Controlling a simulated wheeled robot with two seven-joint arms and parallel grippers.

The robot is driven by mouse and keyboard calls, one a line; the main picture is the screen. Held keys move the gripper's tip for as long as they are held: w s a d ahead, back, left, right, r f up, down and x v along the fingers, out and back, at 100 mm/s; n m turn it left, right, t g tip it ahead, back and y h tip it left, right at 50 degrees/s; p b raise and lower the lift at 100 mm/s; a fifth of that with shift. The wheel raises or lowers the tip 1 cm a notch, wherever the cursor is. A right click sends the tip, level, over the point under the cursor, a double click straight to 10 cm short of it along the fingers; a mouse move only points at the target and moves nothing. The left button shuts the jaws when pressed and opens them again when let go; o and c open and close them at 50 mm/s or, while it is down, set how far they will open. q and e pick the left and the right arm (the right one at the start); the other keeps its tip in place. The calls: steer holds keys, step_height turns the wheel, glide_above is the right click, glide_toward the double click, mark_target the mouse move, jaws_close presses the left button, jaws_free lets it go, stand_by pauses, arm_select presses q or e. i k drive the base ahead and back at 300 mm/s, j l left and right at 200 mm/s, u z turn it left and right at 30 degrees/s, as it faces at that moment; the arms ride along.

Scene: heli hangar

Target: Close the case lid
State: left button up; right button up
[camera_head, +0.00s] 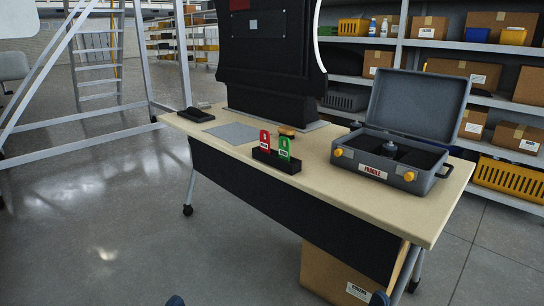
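The grey case (385,168) stands on the right part of the table. Its lid (418,103) is open, standing up and leaning back from the hinge at the rear edge. The case front has two yellow latches and a red-and-white "FRAGILE" label (372,171). A dark handle is on its right side. A small dark object (389,149) sits inside on the dark lining. Neither gripper can be made out. Only small dark rounded tips, probably parts of my arms, show at the bottom edge, well apart from the case.
The table (320,170) also holds a black holder (276,160) with red and green tags, a grey mat (233,133), a black tray (199,115) and a large black panel. A cardboard box (340,275) is underneath. Shelves stand behind, a ladder left. Floor in front is clear.

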mark_target(430, 107)
steer(key=i+l+u, duration=0.15)
steer(key=l+u, duration=0.2)
steer(key=l, duration=1)
steer(key=l+u, duration=0.35)
steer(key=l, duration=0.95)
steer(key=i+l+u, duration=0.1)
steer(key=l+u, duration=0.2)
steer(key=l, duration=0.6)
steer(key=l+u, duration=0.35)
steer(key=l, duration=0.55)
steer(key=k+l+u, duration=0.1)
steer(key=l+u, duration=0.2)
steer(key=l, duration=0.65)
steer(key=l+u, duration=0.35)
steer(key=l, duration=1.3)
steer(key=k+j, duration=0.5)
